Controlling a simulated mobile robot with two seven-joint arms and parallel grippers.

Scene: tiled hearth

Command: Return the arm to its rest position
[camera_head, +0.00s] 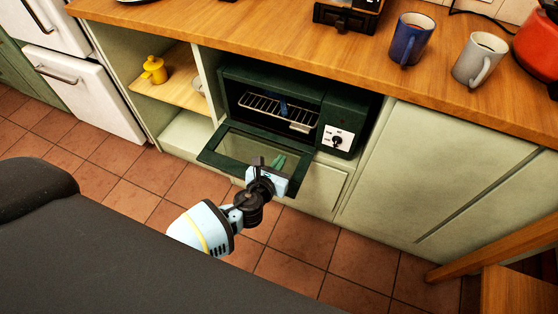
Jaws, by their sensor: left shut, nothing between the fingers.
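My left arm reaches in from the bottom, with a pale blue and black forearm. My left gripper (266,166) is shut and empty, over the outer part of the oven's lowered door. The small dark green oven (352,112) stands in the cabinet with its door (228,150) folded down. A wire rack (268,106) is inside, with a small blue thing on or behind it. A small green thing shows just beyond the gripper; I cannot tell whether they touch. My right gripper is out of view.
The wooden counter (290,38) above holds a blue mug (408,42), a grey mug (474,62) and a red pot (540,45). A yellow pot (154,69) sits on the left shelf. The tiled floor (125,180) is clear. A wooden stool or table edge is at lower right.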

